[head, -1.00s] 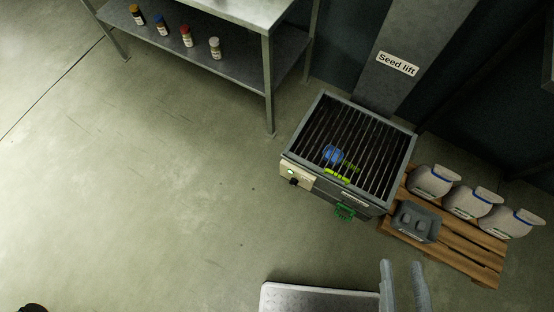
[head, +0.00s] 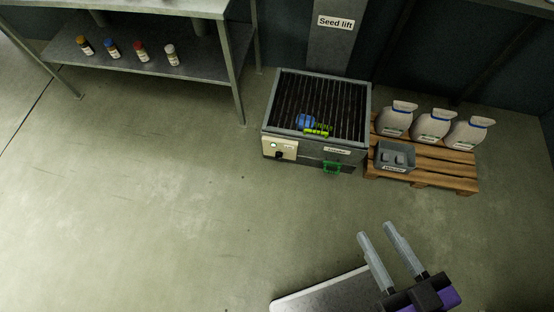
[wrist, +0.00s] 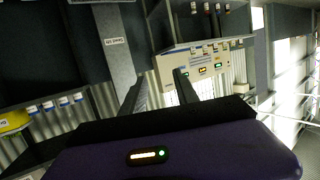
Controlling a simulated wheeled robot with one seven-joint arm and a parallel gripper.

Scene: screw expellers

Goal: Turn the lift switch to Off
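The seed lift is a grey column (head: 332,50) labelled "Seed lift" behind a grated hopper (head: 368,100) in the head view. On the hopper's left front is a beige switch box (head: 290,150) with a dark knob (head: 279,155) and a small pale lamp (head: 273,145). The knob's setting is too small to read. My gripper (head: 376,230) is open and empty, well in front of and to the right of the switch box. Its two fingers also stand apart in the wrist view (wrist: 158,80). The switch box is not identifiable in the wrist view.
A blue object (head: 306,121) and a yellow-green object (head: 316,132) lie at the grate. A green handle (head: 332,168) projects from the hopper front. A pallet (head: 430,178) with sacks and a grey bin (head: 396,158) stands right. Floor before the hopper is clear.

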